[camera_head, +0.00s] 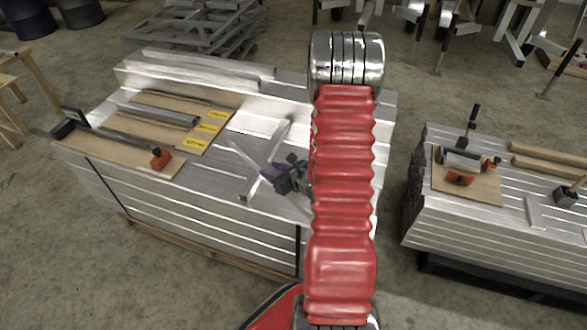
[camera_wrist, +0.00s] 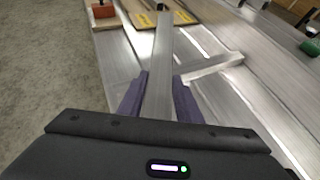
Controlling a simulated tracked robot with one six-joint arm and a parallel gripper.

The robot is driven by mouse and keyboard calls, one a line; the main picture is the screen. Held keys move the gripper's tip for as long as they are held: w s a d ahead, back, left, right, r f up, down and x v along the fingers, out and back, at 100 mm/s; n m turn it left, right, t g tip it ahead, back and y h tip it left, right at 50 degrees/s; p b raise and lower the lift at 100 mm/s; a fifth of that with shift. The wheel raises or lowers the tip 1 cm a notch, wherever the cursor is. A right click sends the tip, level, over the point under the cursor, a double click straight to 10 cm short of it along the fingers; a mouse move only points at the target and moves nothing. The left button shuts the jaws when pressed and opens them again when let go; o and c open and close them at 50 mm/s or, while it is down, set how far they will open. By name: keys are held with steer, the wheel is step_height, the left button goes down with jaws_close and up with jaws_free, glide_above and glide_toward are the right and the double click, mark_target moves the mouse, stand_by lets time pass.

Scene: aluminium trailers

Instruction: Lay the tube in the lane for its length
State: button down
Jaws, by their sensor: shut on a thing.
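My gripper (camera_head: 284,178) is shut on a grey metal tube (camera_head: 248,151) over the right part of the aluminium stack. In the wrist view, the purple jaws (camera_wrist: 157,98) flank the tube (camera_wrist: 160,55), which points away from me toward the yellow labels (camera_wrist: 150,18). A second metal piece (camera_head: 252,186) lies on the stack, crossing under the held tube; it also shows in the wrist view (camera_wrist: 215,66). The wooden board (camera_head: 120,124) at the left has lanes between wood strips, with yellow labels (camera_head: 208,128) at their right ends. A grey tube-like piece (camera_head: 160,114) lies there. Which lane is meant, I cannot tell.
A second stack (camera_head: 480,222) with clamps stands to the right, across a gap.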

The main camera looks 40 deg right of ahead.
steer(key=s+d+m+h, duration=0.1)
steer(key=s+d, duration=0.2)
steer(key=d, duration=0.4)
steer(key=s+d+m+h, duration=0.2)
steer(key=s+d, duration=0.2)
steer(key=d, duration=0.3)
steer(key=shift+r+g, duration=0.25)
steer(key=shift+g, duration=0.05)
steer(key=shift+f, duration=0.15)
steer(key=shift+f, duration=2.8)
steer(key=shift+f, duration=0.15)
steer(key=shift+f, duration=1.95)
steer(key=c, duration=1.3)
jaws_free()
steer(key=shift+f, duration=0.1)
